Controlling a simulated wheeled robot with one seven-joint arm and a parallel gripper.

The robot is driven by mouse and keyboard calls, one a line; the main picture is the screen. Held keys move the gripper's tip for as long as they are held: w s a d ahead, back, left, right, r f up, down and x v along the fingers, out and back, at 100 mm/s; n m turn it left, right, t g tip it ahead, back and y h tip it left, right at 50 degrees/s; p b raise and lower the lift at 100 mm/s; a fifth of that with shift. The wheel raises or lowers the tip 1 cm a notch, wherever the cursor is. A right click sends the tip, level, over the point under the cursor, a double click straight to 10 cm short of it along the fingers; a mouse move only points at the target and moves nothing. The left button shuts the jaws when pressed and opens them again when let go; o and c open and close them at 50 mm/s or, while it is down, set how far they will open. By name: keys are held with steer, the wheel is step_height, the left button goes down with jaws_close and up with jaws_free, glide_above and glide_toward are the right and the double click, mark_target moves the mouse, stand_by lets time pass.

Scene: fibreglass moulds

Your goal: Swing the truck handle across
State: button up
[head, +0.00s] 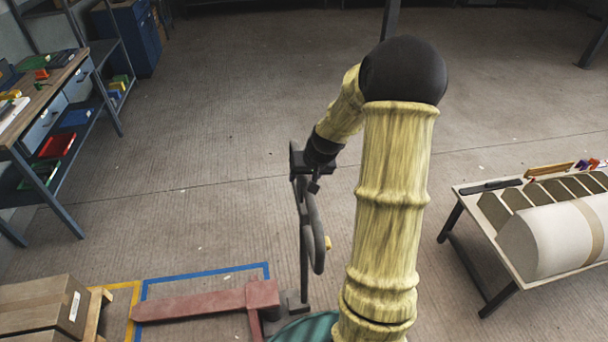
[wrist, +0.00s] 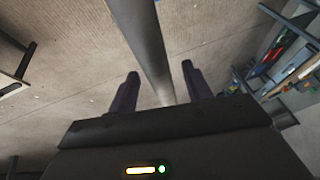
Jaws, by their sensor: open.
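The red pallet truck (head: 215,302) stands low on the floor, left of my arm. Its dark handle (head: 318,245) rises from the truck's right end as an upright shaft with a long loop. My gripper (head: 306,178) is at the handle's upper end. In the wrist view a grey bar (wrist: 146,40), which looks like part of the handle, runs between the two dark fingers of my gripper (wrist: 160,78). The fingers are open, with gaps showing on both sides of the bar. I cannot tell how deep the bar sits between them.
Cardboard boxes (head: 45,305) on a wooden pallet stand at lower left, beside blue and yellow floor lines. A workbench (head: 52,88) with trays is at upper left. A table (head: 478,222) bearing a pale rounded mould (head: 550,240) is at right. The floor beyond the handle is clear.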

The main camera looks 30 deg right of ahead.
steer(key=shift+w+f, duration=0.2)
steer(key=shift+f, duration=0.35)
jaws_close()
stand_by(1.1)
